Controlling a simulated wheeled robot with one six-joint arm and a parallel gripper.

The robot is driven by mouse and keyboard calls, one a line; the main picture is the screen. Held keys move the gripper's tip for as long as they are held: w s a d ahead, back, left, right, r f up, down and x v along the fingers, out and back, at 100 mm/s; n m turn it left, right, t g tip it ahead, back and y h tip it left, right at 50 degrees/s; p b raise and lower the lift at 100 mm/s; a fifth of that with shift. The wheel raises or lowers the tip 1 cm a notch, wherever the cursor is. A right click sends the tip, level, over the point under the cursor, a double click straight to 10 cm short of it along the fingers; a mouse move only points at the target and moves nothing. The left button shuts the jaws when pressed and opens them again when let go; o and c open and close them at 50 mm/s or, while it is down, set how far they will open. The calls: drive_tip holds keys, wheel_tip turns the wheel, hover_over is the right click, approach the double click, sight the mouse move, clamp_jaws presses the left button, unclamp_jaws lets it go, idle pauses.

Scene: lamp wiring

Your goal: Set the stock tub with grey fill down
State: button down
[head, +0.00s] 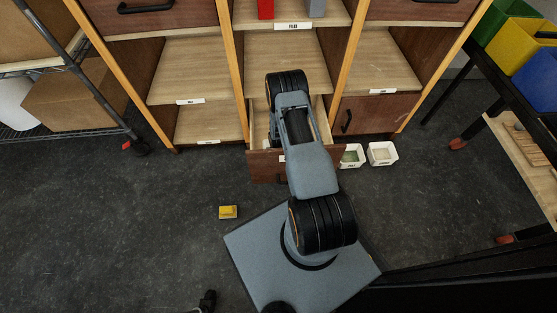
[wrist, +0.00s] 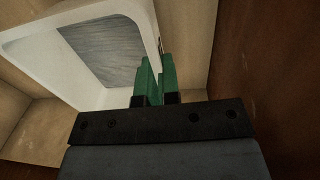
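In the wrist view, the stock tub with grey fill (wrist: 88,98) is a white tub with rounded corners, and its grey fill (wrist: 108,50) shows inside. My gripper (wrist: 157,62) has green fingers, shut on the tub's wall near its right side. The tub is inside the wooden drawer (wrist: 190,55). I cannot tell whether its base touches the drawer floor. In the head view, my arm reaches down into the open drawer (head: 265,165) and hides my gripper and most of the tub.
Two white tubs stand on the floor right of the drawer, one with greenish fill (head: 352,156) and one with pale fill (head: 382,153). A yellow block (head: 228,212) lies on the floor at the left. Shelves (head: 207,120) flank the drawer. A dark bench (head: 515,85) stands at the right.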

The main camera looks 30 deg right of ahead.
drive_tip(key=shift+f, duration=0.2)
drive_tip(key=c, duration=1.4)
unclamp_jaws()
drive_tip(key=shift+o, duration=0.2)
